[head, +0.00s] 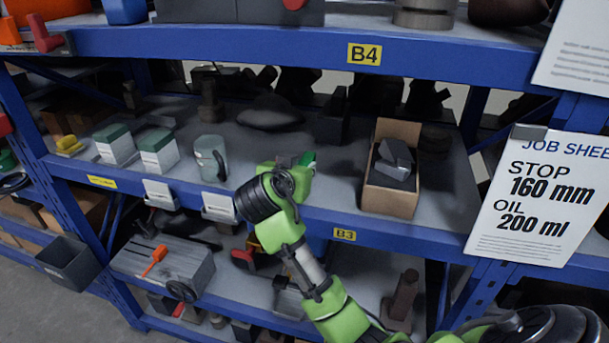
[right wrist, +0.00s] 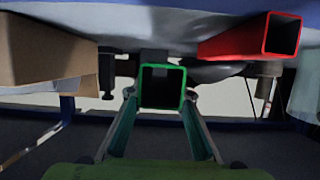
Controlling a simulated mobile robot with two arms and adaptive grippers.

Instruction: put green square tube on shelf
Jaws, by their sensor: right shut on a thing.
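The green square tube (right wrist: 162,87) shows end-on in the right wrist view, its hollow mouth facing the camera. My right gripper (right wrist: 161,100) is shut on it, one finger on each side. In the head view the green tube (head: 307,158) shows as a small patch at the tip of my right arm, over the front part of the shelf (head: 340,205) with the B3 label. My wrist hides most of it there, and I cannot tell if it touches the shelf. My left gripper is not in view.
A cardboard box (head: 391,200) with grey blocks stands right of my gripper. A pale mug (head: 209,158) and green-topped boxes (head: 157,150) stand left. A red square tube (right wrist: 255,40) lies close by in the wrist view. The B4 beam (head: 300,45) crosses above.

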